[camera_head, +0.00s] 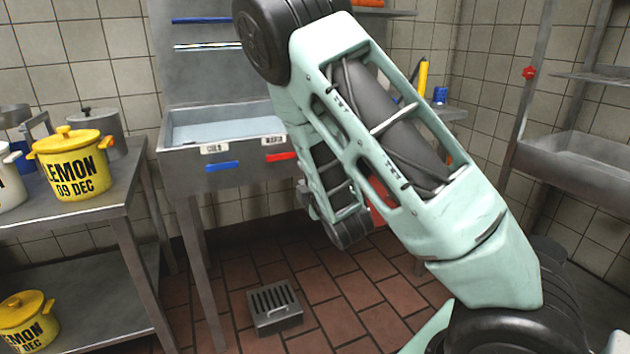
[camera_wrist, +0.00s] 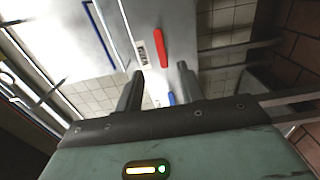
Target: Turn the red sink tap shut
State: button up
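The red tap handle (camera_head: 281,156) is a short bar on the front face of the steel sink (camera_head: 240,180), under a small white label at its right. In the wrist view the red handle (camera_wrist: 161,47) shows just beyond the fingertips. My gripper (camera_wrist: 160,72) is open and empty, with its two dark fingers apart. The handle appears ahead of the gap, and I see no contact. In the head view my arm covers the area right of the handle, and I cannot make out my fingers there.
A blue tap handle (camera_head: 222,166) sits left of the red one; a blue bar also shows in the wrist view (camera_wrist: 171,98). A steel table (camera_head: 75,205) with a yellow pot (camera_head: 72,162) stands at left. A floor drain (camera_head: 274,306) lies below.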

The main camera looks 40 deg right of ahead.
jog(key=shift+s+r+p, duration=0.2)
jog(key=shift+r+p, duration=0.25)
jog(key=shift+p, duration=0.75)
jog(key=p+v, duration=0.1)
jog(key=p, duration=0.1)
jog(key=p+v, duration=0.4)
jog(key=p, duration=0.1)
jog(key=shift+s+f, duration=0.15)
jog(key=shift+f, duration=0.25)
